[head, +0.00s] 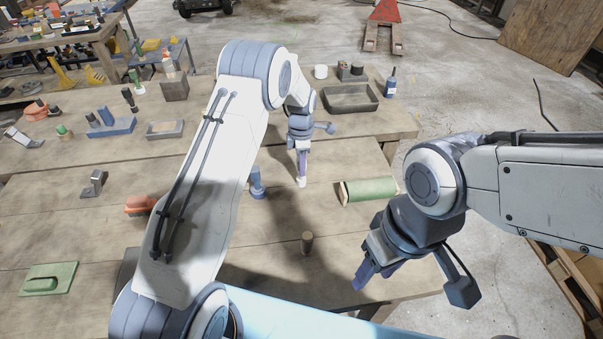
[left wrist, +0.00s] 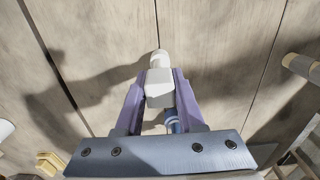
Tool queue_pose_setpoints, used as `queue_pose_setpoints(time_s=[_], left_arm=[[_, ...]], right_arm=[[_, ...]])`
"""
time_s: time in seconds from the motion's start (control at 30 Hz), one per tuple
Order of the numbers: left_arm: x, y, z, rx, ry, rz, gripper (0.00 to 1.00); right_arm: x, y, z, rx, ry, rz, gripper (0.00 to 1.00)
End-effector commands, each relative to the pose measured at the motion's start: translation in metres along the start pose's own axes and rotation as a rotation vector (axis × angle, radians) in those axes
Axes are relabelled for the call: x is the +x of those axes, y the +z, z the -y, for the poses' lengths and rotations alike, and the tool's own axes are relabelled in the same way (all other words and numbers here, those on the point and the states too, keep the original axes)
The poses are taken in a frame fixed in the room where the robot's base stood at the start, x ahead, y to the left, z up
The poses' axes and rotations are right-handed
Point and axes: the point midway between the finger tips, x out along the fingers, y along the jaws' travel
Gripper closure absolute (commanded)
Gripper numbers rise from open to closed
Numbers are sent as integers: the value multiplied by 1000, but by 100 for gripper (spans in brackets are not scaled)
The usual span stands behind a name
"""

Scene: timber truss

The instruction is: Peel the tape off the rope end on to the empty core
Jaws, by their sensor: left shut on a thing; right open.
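My left gripper (head: 301,172) points down over the middle of the workbench, shut on a small white object (head: 301,183). In the left wrist view the white object (left wrist: 160,92) sits between the purple fingers, a blocky body with a rounded pale end beyond the tips. I cannot tell whether it touches the bench. A short brown cylinder (head: 307,242) stands upright on the bench, nearer to me; I cannot tell whether it is the core. No rope or tape can be clearly made out. My right gripper (head: 372,277) is open and empty above the front right bench edge.
A blue bottle-like thing (head: 256,182) stands just left of my left gripper. A green half-round block (head: 369,190) lies to its right. A grey tray (head: 351,98) and a dark blue bottle (head: 390,84) stand farther back. A green float (head: 48,279) lies front left.

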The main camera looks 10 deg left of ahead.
Motion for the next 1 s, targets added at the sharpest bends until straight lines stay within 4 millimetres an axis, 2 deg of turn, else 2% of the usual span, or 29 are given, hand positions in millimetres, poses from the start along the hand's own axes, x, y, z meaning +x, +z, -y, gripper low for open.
queue_pose_setpoints(time_s=[0.27, 1.0], left_arm=[[-5, 0, 0, 0, 1, 1, 100], [-64, 0, 0, 0, 1, 0, 100]], right_arm=[[-3, 0, 0, 0, 0, 0, 50], [-42, -2, 3, 0, 0, 0, 50]])
